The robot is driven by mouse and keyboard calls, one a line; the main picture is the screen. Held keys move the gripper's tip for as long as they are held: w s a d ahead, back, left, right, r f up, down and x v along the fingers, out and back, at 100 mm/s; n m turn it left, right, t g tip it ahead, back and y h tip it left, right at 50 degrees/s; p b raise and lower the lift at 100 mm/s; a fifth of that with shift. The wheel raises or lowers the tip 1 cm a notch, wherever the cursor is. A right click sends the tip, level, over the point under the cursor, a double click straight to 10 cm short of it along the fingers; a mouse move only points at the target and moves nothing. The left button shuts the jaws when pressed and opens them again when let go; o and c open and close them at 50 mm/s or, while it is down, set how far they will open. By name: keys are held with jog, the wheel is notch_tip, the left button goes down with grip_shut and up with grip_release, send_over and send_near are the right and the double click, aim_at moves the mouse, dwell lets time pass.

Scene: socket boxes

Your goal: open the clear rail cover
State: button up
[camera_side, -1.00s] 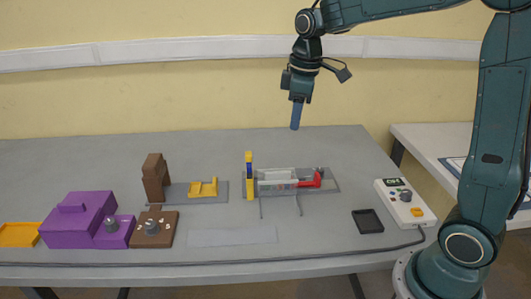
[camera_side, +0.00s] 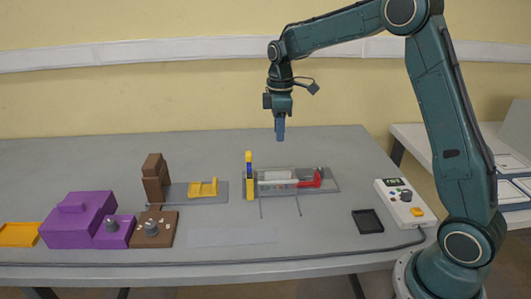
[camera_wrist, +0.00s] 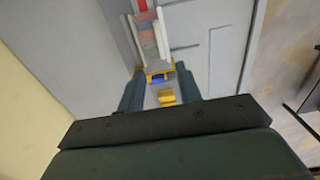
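The rail fixture (camera_side: 325,187) lies on the grey table right of centre, with a pale, see-through rail cover (camera_side: 277,176) over its left part. A red part (camera_side: 311,181) sits at its right, and a yellow and blue post (camera_side: 249,177) stands at its left end. My gripper (camera_side: 280,134) is in the air above and behind the fixture, touching nothing. In the wrist view my gripper (camera_wrist: 159,84) has its two fingers apart with nothing held. The fixture (camera_wrist: 150,38) shows beyond the fingertips there, blurred. I cannot tell whether the cover is fully closed.
A control box (camera_side: 405,203) and a black tray (camera_side: 367,221) are at the right. A brown block (camera_side: 155,179), a yellow piece (camera_side: 203,188), a purple box (camera_side: 75,221) and a brown knob box (camera_side: 153,230) stand at the left. The front middle of the table is clear.

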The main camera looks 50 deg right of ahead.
aim_at(278, 172)
notch_tip(278, 172, down, 13)
jog(key=shift+f, duration=0.2)
dwell(0.5)
grip_shut()
